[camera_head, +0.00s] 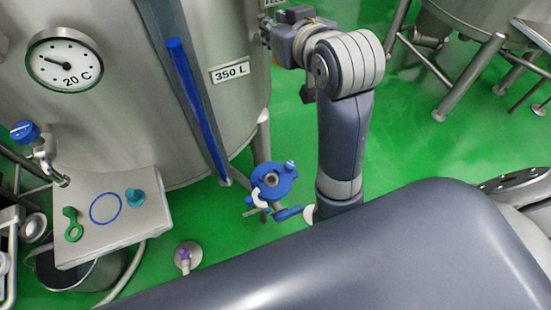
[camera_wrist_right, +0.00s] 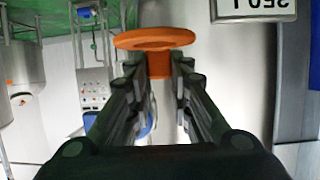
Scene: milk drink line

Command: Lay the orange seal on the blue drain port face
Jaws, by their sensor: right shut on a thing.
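The orange seal (camera_wrist_right: 155,39) is a flat ring with a short stem below it. In the right wrist view it sits between the fingertips of my right gripper (camera_wrist_right: 158,75), which is shut on it. In the head view my right gripper (camera_head: 280,38) is at the top, beside the tank wall, and the seal cannot be made out clearly there. The blue drain port face (camera_head: 284,184) is low by the tank's foot, round with a grey centre, well below the gripper. My left gripper is not in view.
The steel tank (camera_head: 120,120) bears a gauge (camera_head: 64,60), a blue strip (camera_head: 195,100) and a 350 L sign (camera_head: 229,72). A steel shelf (camera_head: 110,237) holds a green clamp (camera_head: 72,224) and a teal cone (camera_head: 135,197).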

